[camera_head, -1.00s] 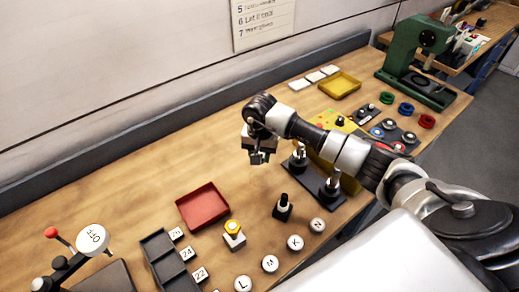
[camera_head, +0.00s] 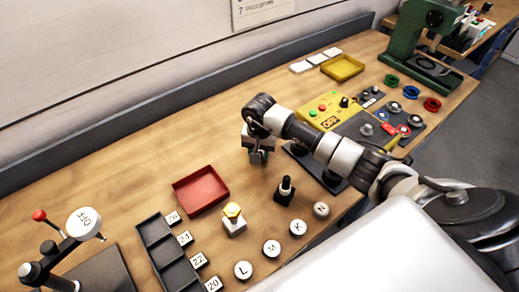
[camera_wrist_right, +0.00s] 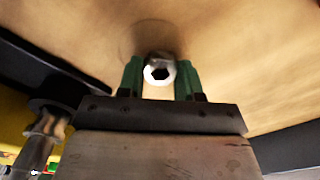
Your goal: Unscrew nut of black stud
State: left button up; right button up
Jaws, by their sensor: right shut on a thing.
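The black stud (camera_head: 287,183) stands upright on a small dark base near the front of the bench. In the right wrist view, the green fingers of the right gripper (camera_wrist_right: 160,78) are shut on a pale nut (camera_wrist_right: 150,75) with a dark six-sided hole. The nut hangs over bare wood. My left gripper is out of view.
Lettered round caps (camera_head: 272,249) line the front. A dark plate (camera_head: 317,170) and a yellow panel (camera_head: 325,110) lie right, partly behind my arm.

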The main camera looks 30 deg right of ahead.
jog(key=o, duration=1)
jog(key=shift+o, duration=0.5)
jog(key=o, duration=0.5)
jog(key=shift+r+p, duration=1.85)
jog(key=shift+r, duration=1.65)
jog(key=shift+r, duration=0.1)
